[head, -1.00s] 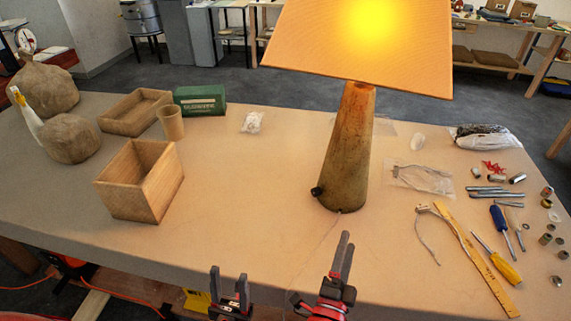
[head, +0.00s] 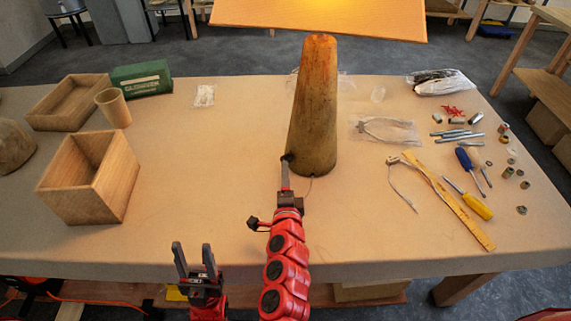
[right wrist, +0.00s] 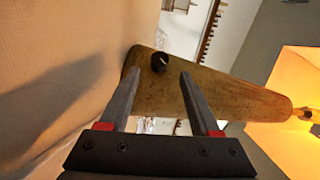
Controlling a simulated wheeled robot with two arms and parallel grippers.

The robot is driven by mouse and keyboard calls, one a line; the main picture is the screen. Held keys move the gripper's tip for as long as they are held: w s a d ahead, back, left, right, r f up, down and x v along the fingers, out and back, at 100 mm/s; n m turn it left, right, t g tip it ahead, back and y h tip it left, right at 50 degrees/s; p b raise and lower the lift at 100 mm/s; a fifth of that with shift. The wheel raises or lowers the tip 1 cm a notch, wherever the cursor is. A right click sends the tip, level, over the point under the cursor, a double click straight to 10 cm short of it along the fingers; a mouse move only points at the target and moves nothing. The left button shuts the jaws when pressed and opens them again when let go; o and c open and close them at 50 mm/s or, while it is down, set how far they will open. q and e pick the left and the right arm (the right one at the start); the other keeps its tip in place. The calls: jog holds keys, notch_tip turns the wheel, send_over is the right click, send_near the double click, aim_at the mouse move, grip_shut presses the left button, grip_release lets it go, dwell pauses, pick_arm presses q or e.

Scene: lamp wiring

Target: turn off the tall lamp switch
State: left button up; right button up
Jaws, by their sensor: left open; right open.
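The tall lamp (head: 316,110) stands upright on the table, with a tapered brown base and a shade glowing yellow-orange. Its dark round switch knob (head: 287,157) sits low on the left side of the base. In the right wrist view the knob (right wrist: 159,62) shows between and beyond the fingertips. My right gripper (head: 285,170) reaches up to the knob, its fingers partly overlapping it in the head view; it also shows open in the right wrist view (right wrist: 158,82). Whether it touches the knob cannot be told. My left gripper (head: 193,258) is open and empty near the table's front edge.
An open wooden box (head: 90,180), a shallow wooden tray (head: 68,103), a cup (head: 113,107) and a green box (head: 141,78) stand at the left. A ruler (head: 450,203), screwdrivers (head: 468,198) and small metal parts lie at the right.

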aim_at(286, 159)
jog(key=w, duration=0.5)
jog(key=shift+w+f+p, duration=0.25)
jog(key=shift+p, duration=0.05)
jog(key=shift+w+f, duration=0.1)
jog(key=shift+w, duration=0.2)
grip_shut()
